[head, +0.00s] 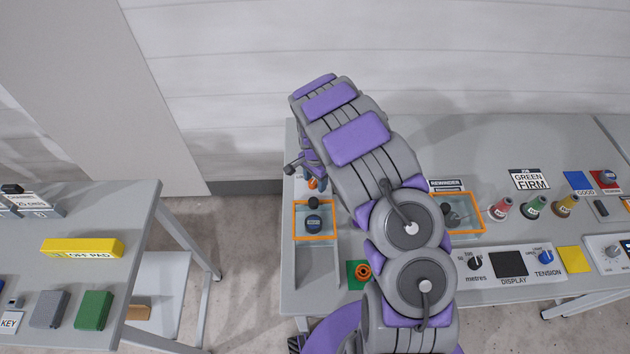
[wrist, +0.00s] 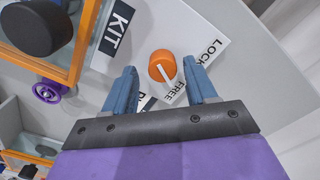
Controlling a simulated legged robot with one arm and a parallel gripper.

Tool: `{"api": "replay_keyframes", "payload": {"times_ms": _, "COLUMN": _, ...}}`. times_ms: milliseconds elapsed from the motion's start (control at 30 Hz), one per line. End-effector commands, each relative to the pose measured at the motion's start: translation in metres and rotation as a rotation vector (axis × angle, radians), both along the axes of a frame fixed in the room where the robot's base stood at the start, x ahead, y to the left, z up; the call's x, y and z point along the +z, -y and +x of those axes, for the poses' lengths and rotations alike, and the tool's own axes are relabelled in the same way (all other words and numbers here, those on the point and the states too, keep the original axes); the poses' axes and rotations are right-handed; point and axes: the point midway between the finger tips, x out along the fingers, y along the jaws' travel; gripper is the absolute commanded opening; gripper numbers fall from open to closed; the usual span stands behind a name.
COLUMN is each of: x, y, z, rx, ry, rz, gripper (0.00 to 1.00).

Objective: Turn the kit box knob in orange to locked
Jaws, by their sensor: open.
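The orange knob (wrist: 161,65) shows in the wrist view, with a white pointer line that points toward the FREE label (wrist: 179,91). The LOCK label (wrist: 209,53) is to its upper right. A KIT label (wrist: 117,31) lies to its left, next to the orange-framed kit box (wrist: 90,40). My gripper (wrist: 160,72) is open, with one blue finger on each side of the knob; I cannot tell whether they touch it. In the head view, the knob (head: 313,184) is partly hidden by my gripper (head: 310,177), behind the kit box (head: 297,222).
A dark round piece (wrist: 38,26) sits in the kit box beside my gripper. In the head view, a second orange-framed box (head: 478,214), thread cones (head: 535,206) and a control panel (head: 510,264) stand right of my arm.

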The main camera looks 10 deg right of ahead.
Motion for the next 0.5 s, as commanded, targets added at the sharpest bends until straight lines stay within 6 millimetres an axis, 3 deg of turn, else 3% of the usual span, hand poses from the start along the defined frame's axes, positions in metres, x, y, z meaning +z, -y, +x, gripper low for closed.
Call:
{"api": "replay_keyframes", "payload": {"times_ms": 367, "x": -0.0048, "y": -0.0011, "z": 0.0002, "rx": 0.002, "ry": 0.001, "rz": -0.001, "gripper": 0.57}}
{"api": "replay_keyframes", "payload": {"times_ms": 500, "x": -0.0047, "y": 0.001, "z": 0.0003, "rx": 0.001, "ry": 0.0, "rz": 0.001, "gripper": 0.43}}
